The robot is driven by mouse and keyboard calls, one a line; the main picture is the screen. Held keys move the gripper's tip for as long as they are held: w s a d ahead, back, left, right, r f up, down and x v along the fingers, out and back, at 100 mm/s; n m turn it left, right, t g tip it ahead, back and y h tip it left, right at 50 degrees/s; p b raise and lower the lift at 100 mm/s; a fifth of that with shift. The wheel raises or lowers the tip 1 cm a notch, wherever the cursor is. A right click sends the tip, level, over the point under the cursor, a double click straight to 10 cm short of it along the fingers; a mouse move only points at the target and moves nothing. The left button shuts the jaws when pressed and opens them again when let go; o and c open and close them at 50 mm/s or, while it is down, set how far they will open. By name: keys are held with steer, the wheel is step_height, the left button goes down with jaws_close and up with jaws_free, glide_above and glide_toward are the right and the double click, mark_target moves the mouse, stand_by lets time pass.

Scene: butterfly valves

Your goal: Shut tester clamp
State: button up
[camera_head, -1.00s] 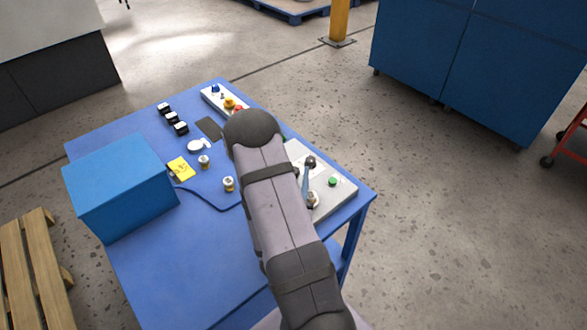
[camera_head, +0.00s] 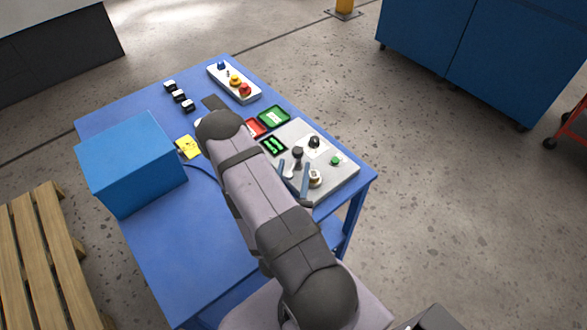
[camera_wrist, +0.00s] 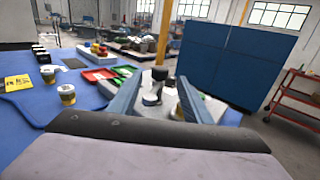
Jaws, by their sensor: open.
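The tester (camera_head: 333,184) is a pale grey panel at the table's right edge, with a green button, a dark knob and a small green-lit display. A dark-knobbed upright part (camera_head: 297,153), apparently the clamp handle, stands on it; it also shows in the wrist view (camera_wrist: 160,73). A pale, brass-coloured round part (camera_head: 315,178) sits beside it, perhaps a valve. My gripper (camera_head: 293,168) is open, with its blue-grey fingers low over the tester. In the wrist view, the fingers stand on either side of the dark knob. I cannot tell whether they touch it or whether the clamp is closed.
A red tray (camera_head: 257,127) and a green tray (camera_head: 274,115) lie behind the tester. A button box (camera_head: 234,82) stands farther back. A blue box (camera_head: 133,165), a yellow note (camera_head: 188,147) and several black-and-white parts (camera_head: 179,96) are left. The front table is clear.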

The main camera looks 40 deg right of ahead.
steer(key=shift+w, duration=0.15)
steer(key=c, duration=1)
steer(key=shift+w+d+r+m+h, duration=0.1)
steer(key=shift+w+r+m+h, duration=0.1)
steer(key=shift+w+m+h, duration=0.15)
jaws_close()
steer(key=w+a+f+m+g+h+b, duration=0.1)
steer(key=w+a+m+g+b, duration=0.1)
steer(key=a+m, duration=0.3)
steer(key=w+a+m+g+h+b, duration=0.1)
steer(key=a+m+g+b, duration=0.3)
steer(key=m, duration=0.8)
steer(key=w+a+f+m+g+h+b, duration=0.1)
steer(key=w+a+m+g+b, duration=0.1)
steer(key=a+m+g, duration=0.3)
steer(key=shift+w+a+f+m+h+b, duration=0.2)
steer(key=shift+w+a+m, duration=0.2)
steer(key=shift+m, duration=0.45)
steer(key=shift+w+a+f+m+h+b, duration=0.15)
steer(key=shift+w+a+m+b, duration=0.15)
steer(key=shift+m, duration=0.5)
